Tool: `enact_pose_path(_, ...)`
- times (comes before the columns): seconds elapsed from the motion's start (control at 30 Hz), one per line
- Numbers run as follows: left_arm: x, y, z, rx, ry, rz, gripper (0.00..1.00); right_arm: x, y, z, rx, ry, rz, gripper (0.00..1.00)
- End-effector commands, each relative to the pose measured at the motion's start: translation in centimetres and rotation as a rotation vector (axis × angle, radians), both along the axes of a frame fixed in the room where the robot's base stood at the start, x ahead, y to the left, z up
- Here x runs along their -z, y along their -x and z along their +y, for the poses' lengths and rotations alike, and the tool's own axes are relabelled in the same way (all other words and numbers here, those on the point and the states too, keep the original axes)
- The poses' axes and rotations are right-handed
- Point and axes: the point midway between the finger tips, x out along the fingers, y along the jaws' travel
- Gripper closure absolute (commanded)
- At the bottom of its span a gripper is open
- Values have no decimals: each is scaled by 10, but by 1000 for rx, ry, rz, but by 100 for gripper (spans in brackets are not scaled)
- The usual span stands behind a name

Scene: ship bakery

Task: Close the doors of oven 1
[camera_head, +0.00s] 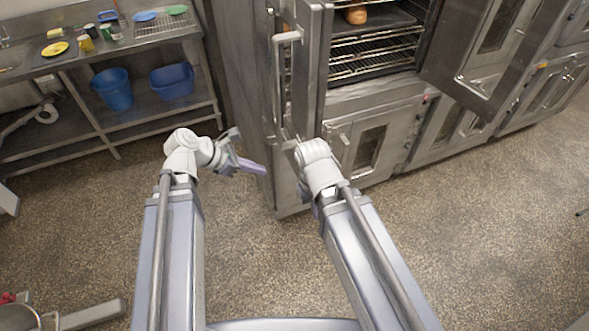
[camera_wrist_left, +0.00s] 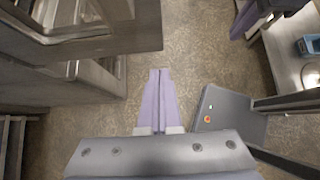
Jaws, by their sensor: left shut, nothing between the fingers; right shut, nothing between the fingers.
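The steel oven (camera_head: 340,102) stands at the upper middle of the head view with both upper doors open. Its left door (camera_head: 312,62) is swung out toward me, nearly edge-on, with a vertical bar handle (camera_head: 279,85). Its right door (camera_head: 490,45) is swung wide to the right. My left gripper (camera_head: 262,169) is shut and empty, left of and below the left door, apart from it. Its closed purple fingers (camera_wrist_left: 160,75) show in the left wrist view. My right gripper (camera_head: 291,145) is at the lower end of the left door; its fingers are mostly hidden, and contact is unclear.
A loaf (camera_head: 355,14) sits on a rack inside the oven. Lower closed doors (camera_head: 367,147) are below. A steel shelf unit (camera_head: 130,130) at the left holds a blue bucket (camera_head: 114,88) and a blue bin (camera_head: 172,80).

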Motion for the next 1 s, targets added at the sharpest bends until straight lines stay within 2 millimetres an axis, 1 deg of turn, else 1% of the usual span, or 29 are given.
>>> enact_pose_path(0.13,5,-1,-3,1,-1,0,100,5,0,0,0,0,0,100)
enact_pose_path(0.27,20,-6,-13,4,-1,0,100,20,0,0,-3,1,0,100)
enact_pose_path(0.5,56,-18,-44,7,-3,0,100,55,0,0,-10,2,0,100)
enact_pose_path(0.7,80,-28,-68,6,-3,0,100,79,0,0,-14,2,1,100)
enact_pose_path(0.77,72,-33,-77,6,-3,-1,100,71,0,0,-14,2,1,100)
enact_pose_path(0.83,71,-36,-86,6,-2,0,100,71,0,0,-14,2,1,100)
enact_pose_path(1.0,71,-41,-99,4,-3,0,100,71,0,0,-13,3,0,100)
